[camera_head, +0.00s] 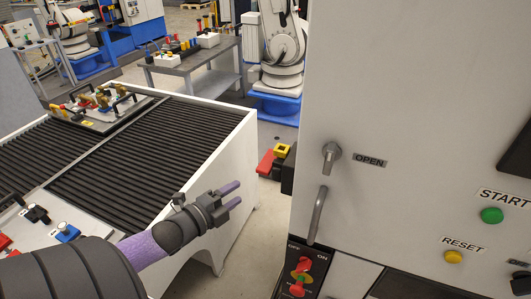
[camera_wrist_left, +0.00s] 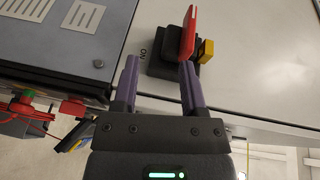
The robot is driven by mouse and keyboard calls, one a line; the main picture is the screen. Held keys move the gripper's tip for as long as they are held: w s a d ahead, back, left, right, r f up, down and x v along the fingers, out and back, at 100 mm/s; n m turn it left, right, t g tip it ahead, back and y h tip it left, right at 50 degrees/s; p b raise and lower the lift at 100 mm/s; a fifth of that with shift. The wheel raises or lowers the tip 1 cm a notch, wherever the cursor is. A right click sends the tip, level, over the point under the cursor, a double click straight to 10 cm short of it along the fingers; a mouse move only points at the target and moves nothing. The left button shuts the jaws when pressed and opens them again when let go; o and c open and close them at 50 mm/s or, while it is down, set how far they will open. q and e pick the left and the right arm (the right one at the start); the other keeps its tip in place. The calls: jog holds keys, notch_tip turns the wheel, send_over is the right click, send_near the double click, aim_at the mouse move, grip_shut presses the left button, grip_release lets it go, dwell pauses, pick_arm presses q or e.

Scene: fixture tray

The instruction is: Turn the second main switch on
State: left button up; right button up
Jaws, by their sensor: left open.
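A switch with a red handle (camera_head: 265,162) and a yellow part (camera_head: 281,150) sits on a black block at the left side of the grey cabinet. In the left wrist view, a red switch handle (camera_wrist_left: 189,32) stands on a black base beside a yellow part, with "ON" printed to its left. A red and yellow switch (camera_head: 302,272) marked OFF and ON is on the cabinet front. I cannot tell which is the second one. My left gripper (camera_head: 233,195) is open and empty, left of the cabinet, and its fingers (camera_wrist_left: 160,65) point towards the red handle. My right gripper is not in view.
The grey cabinet (camera_head: 400,110) has an OPEN knob (camera_head: 331,152), a handle (camera_head: 318,215), a green START button (camera_head: 492,215) and a yellow RESET button (camera_head: 453,257). A white-sided table with black ribs (camera_head: 160,140) stands left. Floor shows between table and cabinet.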

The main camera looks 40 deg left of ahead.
aim_at(259, 165)
pick_arm(q)
jog(key=shift+m+t+h, duration=0.4)
jog(key=shift+m+t, duration=0.1)
jog(key=shift+m, duration=0.3)
jog(key=w+r, duration=0.1)
jog(key=w, duration=0.2)
jog(key=w+r+b, duration=0.1)
jog(key=w, duration=0.3)
jog(key=w+r, duration=0.1)
jog(key=w, duration=0.2)
jog(key=shift+w+d+r, duration=0.2)
jog(key=shift+w+d, duration=0.05)
grip_shut()
